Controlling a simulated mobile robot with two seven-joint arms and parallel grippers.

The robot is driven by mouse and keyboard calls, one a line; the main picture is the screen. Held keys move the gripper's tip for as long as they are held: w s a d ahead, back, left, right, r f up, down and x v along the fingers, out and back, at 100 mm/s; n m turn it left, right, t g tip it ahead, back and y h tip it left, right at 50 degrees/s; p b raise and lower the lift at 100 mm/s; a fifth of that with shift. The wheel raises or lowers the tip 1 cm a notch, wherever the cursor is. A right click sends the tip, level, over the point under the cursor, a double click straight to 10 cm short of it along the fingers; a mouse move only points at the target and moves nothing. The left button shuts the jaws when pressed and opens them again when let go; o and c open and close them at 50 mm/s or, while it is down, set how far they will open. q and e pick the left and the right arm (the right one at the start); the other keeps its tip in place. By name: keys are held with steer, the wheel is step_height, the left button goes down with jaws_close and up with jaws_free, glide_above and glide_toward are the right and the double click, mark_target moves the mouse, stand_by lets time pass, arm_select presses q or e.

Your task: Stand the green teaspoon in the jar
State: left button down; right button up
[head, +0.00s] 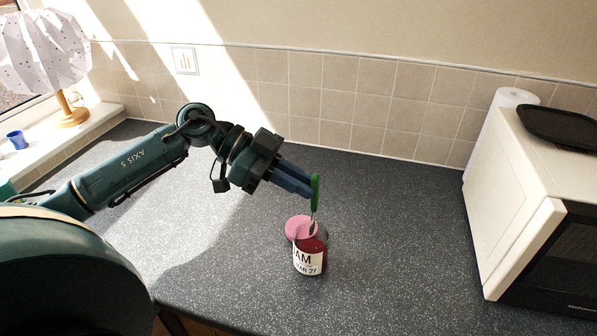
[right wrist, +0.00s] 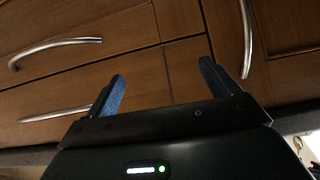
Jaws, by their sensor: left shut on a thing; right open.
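The jar (head: 309,258) of dark red jam, with a white label, stands upright on the worktop in the head view. A pink round lid (head: 298,228) shows at the jar's upper left; whether it touches the jar is unclear. My left gripper (head: 311,189) is shut on the green handle of the teaspoon (head: 316,183). My right gripper (right wrist: 162,70) is open and empty in the right wrist view, facing wooden drawer fronts.
A white microwave (head: 515,195) with a black tray (head: 560,128) on top stands at the right, a paper roll (head: 510,98) behind it. A lamp (head: 70,110) and blue cup (head: 17,139) are on the left sill. The worktop (head: 400,220) between jar and microwave is clear.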

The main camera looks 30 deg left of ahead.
arm_select(q)
steer(key=shift+f+b, duration=0.75)
steer(key=shift+f, duration=1.85)
steer(key=c, duration=1.4)
jaws_free()
steer(key=shift+o, duration=0.2)
steer(key=b+v, duration=0.2)
steer(key=v, duration=1.1)
